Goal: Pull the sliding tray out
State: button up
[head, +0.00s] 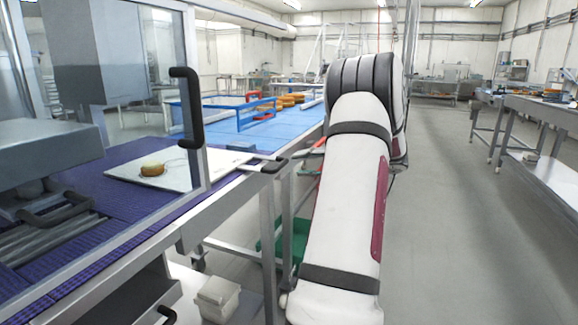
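The sliding tray (193,178) is a flat white plate on the purple belt at the left. It reaches under the upright frame post. A round filled bun (152,169), pale on top and brown at the side, lies on it. Light bars run from the tray's right side to a black handle (272,165) at the table's edge. My white arm fills the middle of the view, to the right of this handle. My gripper is hidden behind the arm, so I cannot see whether it touches the handle.
A clear guard door with a black upright handle (187,108) stands over the belt. Blue belt (262,133) with a blue guard rail and several orange-brown rounds lies beyond. A pale bin (216,299) is below the table. A metal table (545,110) stands right; the floor between is clear.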

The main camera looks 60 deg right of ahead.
jog(key=shift+v, duration=2.2)
jog(key=shift+s+d, duration=0.1)
